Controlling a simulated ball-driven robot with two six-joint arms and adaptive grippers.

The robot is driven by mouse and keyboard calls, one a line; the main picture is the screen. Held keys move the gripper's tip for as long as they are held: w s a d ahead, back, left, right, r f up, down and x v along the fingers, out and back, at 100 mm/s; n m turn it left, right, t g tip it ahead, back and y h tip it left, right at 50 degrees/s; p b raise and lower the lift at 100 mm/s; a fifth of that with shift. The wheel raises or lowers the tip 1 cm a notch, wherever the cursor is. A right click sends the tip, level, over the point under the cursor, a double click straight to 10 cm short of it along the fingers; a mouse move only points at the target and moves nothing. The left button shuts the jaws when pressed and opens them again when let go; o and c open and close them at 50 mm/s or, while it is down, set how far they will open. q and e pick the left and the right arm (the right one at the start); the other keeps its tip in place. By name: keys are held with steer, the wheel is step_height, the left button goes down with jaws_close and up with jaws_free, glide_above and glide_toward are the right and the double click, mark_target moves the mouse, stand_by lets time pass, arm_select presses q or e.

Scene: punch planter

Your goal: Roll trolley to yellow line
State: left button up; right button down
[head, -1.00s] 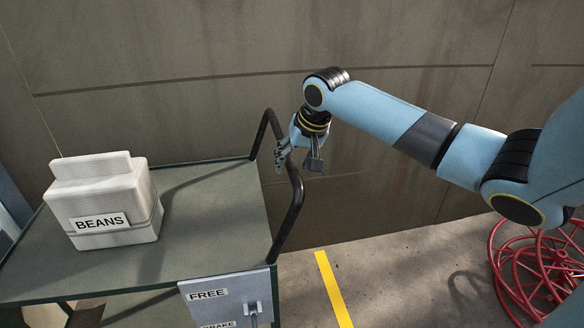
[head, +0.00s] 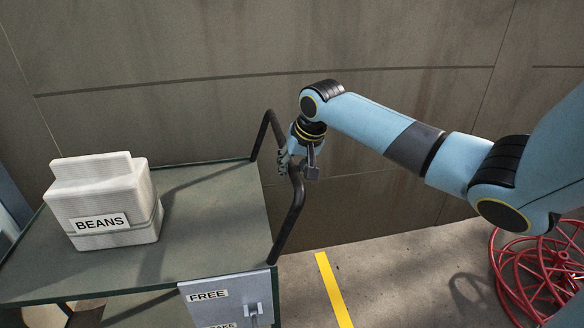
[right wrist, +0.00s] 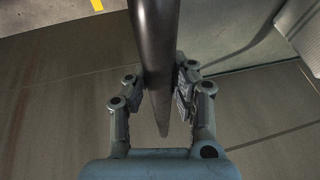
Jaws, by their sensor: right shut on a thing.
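The trolley (head: 215,215) stands at the left with a flat grey-green top and a black push handle (head: 291,215) at its right end. My right gripper (head: 294,164) is at the handle's upper bar. In the right wrist view its fingers (right wrist: 160,92) lie on both sides of the dark handle bar (right wrist: 152,40), shut on it. The yellow line (head: 333,290) is on the floor to the right of the trolley; a bit of it shows in the right wrist view (right wrist: 97,5). My left gripper is not in view.
A white container labelled BEANS (head: 104,200) stands on the trolley top. A panel marked FREE and BRAKE (head: 225,297), with a small lever (head: 253,312), is on the trolley's near right corner. A red wire reel (head: 535,265) is at the right. A wall (head: 200,60) runs behind.

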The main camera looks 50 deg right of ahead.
steer(key=shift+d, duration=0.1)
steer(key=s+d+p, duration=0.4)
steer(key=s+d, duration=0.2)
steer(key=d, duration=0.3)
steer(key=shift+s+d+p, duration=0.35)
steer(key=shift+s+d, duration=0.05)
stand_by(0.5)
